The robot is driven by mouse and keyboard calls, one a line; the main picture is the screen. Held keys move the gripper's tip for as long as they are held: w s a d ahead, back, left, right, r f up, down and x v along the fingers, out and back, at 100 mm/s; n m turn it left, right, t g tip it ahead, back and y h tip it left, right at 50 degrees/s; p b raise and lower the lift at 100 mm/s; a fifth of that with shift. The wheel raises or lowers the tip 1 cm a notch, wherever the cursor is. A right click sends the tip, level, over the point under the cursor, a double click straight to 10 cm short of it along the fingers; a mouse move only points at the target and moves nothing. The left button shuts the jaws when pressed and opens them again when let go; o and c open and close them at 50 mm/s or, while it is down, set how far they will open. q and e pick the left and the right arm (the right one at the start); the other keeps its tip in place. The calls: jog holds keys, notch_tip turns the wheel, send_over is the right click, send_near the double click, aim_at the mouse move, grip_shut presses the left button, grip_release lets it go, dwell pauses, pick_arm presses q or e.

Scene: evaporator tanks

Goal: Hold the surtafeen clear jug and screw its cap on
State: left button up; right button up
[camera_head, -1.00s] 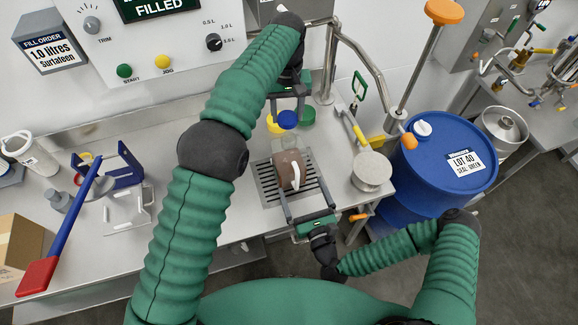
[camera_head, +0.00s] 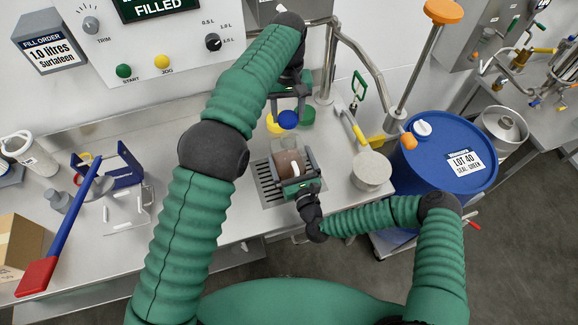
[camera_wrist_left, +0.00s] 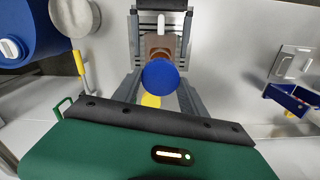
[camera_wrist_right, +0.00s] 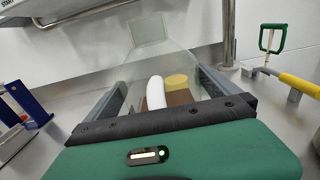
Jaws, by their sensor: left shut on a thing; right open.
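The clear jug (camera_head: 289,160) stands upright on the drain grate, with brown liquid inside and a white handle on the near side. In the right wrist view, the jug (camera_wrist_right: 160,62) has a bare, clear neck and lies between the fingers of my right gripper (camera_wrist_right: 165,88). The right gripper (camera_head: 291,170) is open around the jug's body. My left gripper (camera_head: 288,105) is shut on the blue cap (camera_head: 288,119) and holds it above the jug. In the left wrist view the cap (camera_wrist_left: 160,75) hides the jug's mouth. I cannot tell the gap between cap and neck.
A yellow disc (camera_head: 273,124) and a green one (camera_head: 308,117) lie behind the jug. A round pale stand (camera_head: 371,171) and a blue drum (camera_head: 445,165) are to the right. A blue frame (camera_head: 122,170) and red-ended paddle (camera_head: 37,277) are to the left.

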pick_arm(q)
jog(key=shift+d, duration=0.15)
pick_arm(e)
jog(key=shift+d, duration=0.1)
jog(key=shift+c, duration=0.3)
jog(key=c, duration=1.7)
pick_arm(q)
send_over(288, 132)
jog(key=s, duration=0.2)
jog(key=shift+w+f, duration=0.15)
jog(key=shift+f, duration=2.25)
jog(key=shift+f, duration=0.1)
jog(key=shift+f, duration=0.8)
jog(key=shift+f, duration=0.55)
